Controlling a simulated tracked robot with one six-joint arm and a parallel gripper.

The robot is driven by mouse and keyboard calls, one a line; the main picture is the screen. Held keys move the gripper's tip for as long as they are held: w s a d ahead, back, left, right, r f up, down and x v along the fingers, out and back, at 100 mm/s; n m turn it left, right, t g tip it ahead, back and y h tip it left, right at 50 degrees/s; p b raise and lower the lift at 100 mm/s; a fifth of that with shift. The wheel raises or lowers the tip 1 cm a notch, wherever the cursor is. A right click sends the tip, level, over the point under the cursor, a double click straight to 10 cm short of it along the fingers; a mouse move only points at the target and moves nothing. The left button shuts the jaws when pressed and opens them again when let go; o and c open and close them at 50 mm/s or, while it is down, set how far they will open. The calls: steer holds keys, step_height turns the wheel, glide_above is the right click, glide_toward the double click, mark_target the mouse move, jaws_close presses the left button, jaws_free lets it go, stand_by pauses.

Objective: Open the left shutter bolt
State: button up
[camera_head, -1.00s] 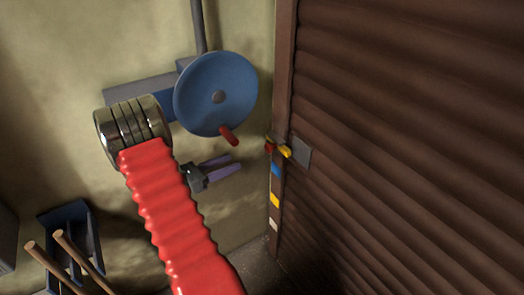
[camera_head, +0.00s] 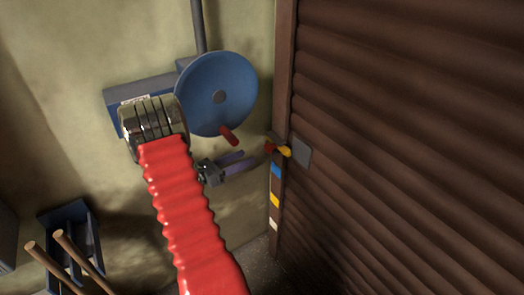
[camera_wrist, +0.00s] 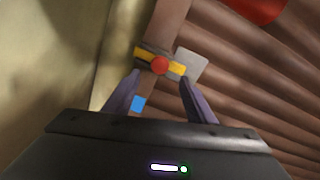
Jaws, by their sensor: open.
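The shutter bolt is a yellow bar (camera_head: 285,151) with a red knob (camera_head: 269,148), set at the left edge of the brown shutter (camera_head: 400,140) beside a grey plate (camera_head: 301,151). In the wrist view the red knob (camera_wrist: 160,65) sits on the yellow bar (camera_wrist: 177,69), ahead of and between my fingertips. My gripper (camera_head: 246,160) is open and empty, with purple fingers, just left of the bolt. The wrist view shows the two fingers (camera_wrist: 163,80) apart on either side of the knob's line. Whether a finger touches the bolt I cannot tell.
A blue disc wheel (camera_head: 216,85) with a red handle (camera_head: 229,136) is on the wall above my gripper. Blue, yellow and white marks (camera_head: 274,200) run down the door post. A blue rack with wooden handles (camera_head: 72,245) stands lower left.

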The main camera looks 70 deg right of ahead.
mark_target(267, 149)
steer(key=x, duration=0.8)
steer(key=shift+s+d, duration=0.3)
steer(key=shift+c, duration=0.3)
jaws_close()
